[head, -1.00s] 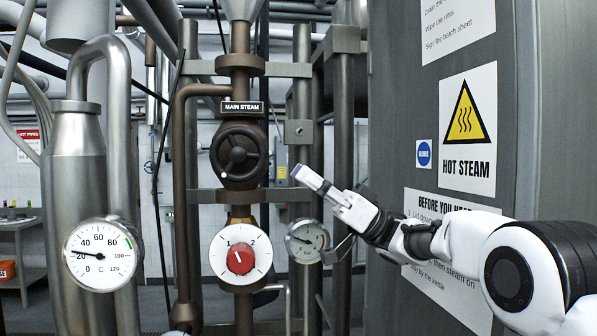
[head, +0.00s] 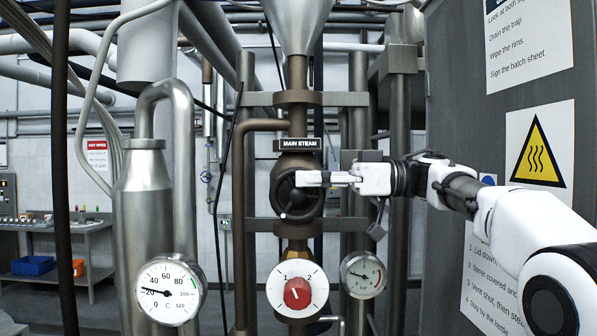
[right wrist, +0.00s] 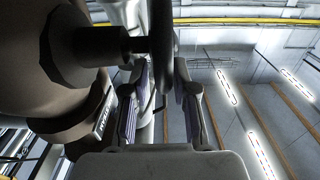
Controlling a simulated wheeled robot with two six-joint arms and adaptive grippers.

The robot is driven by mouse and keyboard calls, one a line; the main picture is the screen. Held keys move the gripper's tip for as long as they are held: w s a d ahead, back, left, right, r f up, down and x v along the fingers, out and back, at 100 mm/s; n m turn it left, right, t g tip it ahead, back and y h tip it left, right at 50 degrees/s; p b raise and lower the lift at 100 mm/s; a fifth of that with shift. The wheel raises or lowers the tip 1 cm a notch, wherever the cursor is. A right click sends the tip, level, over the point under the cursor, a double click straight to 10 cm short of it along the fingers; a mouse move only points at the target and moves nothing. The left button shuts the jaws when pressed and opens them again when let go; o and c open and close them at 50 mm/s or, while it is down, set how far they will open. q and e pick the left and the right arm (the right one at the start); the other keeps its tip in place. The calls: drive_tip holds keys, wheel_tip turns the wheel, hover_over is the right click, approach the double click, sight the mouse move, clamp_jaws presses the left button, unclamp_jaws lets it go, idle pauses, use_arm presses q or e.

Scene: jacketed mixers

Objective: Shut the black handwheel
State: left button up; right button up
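The black handwheel (head: 296,197) is on the brown valve on the vertical pipe, under the "MAIN STEAM" label (head: 299,144). My right gripper (head: 302,178) comes in from the right and covers the upper right part of the wheel. In the right wrist view, the dark rim of the handwheel (right wrist: 162,40) stands between the two fingers of my right gripper (right wrist: 157,78). The fingers are spread, with a gap visible beside the rim. I cannot tell whether either finger touches it. My left gripper is not in view.
Below the wheel is a white dial with a red knob (head: 297,292), with a small gauge (head: 363,274) to its right. A temperature gauge (head: 169,291) is on the steel vessel at left. A grey cabinet with a hot steam sign (head: 539,150) stands at right. Pipes crowd around the valve.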

drive_tip(key=shift+s+a+r, duration=0.1)
drive_tip(key=shift+a, duration=1.15)
drive_tip(key=shift+s+a, duration=0.1)
drive_tip(key=shift+a, duration=0.05)
drive_tip(key=shift+d, duration=0.2)
drive_tip(key=shift+c, duration=0.3)
drive_tip(key=shift+d, duration=0.1)
clamp_jaws()
